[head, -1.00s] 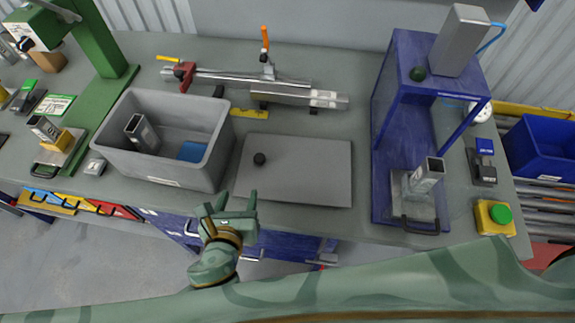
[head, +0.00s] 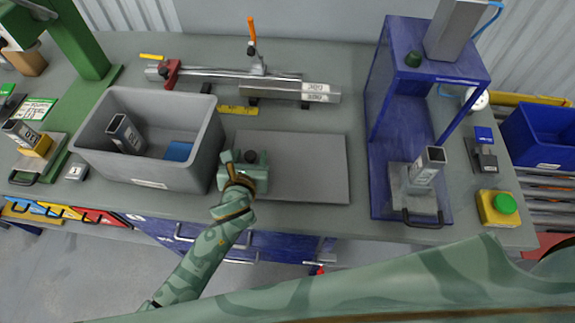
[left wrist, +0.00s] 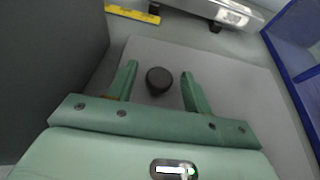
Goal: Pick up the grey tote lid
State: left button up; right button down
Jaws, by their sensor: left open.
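The grey tote lid (head: 305,170) lies flat on the table, to the right of the grey tote. A round black knob (head: 250,157) stands near the lid's left side. My left gripper (head: 246,156) is open over that part of the lid, with its fingers on either side of the knob. In the left wrist view the open fingers (left wrist: 158,80) flank the black knob (left wrist: 159,80), with a gap on both sides, and the lid (left wrist: 230,85) spreads beyond them. My right gripper is not in view.
The grey tote (head: 88,160) stands close at the left, holding a metal tube and a blue item. A metal rail fixture (head: 225,77) and a yellow ruler (head: 238,110) lie behind the lid. A blue frame (head: 378,100) stands to the right.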

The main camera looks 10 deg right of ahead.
pick_arm(q)
jog(key=shift+w+d+f, duration=0.2)
jog(key=shift+w+f, duration=0.1)
jog(key=shift+w, duration=0.35)
jog(key=shift+r, duration=0.1)
jog(key=shift+s, duration=0.1)
jog(key=shift+c, duration=0.2)
grip_shut()
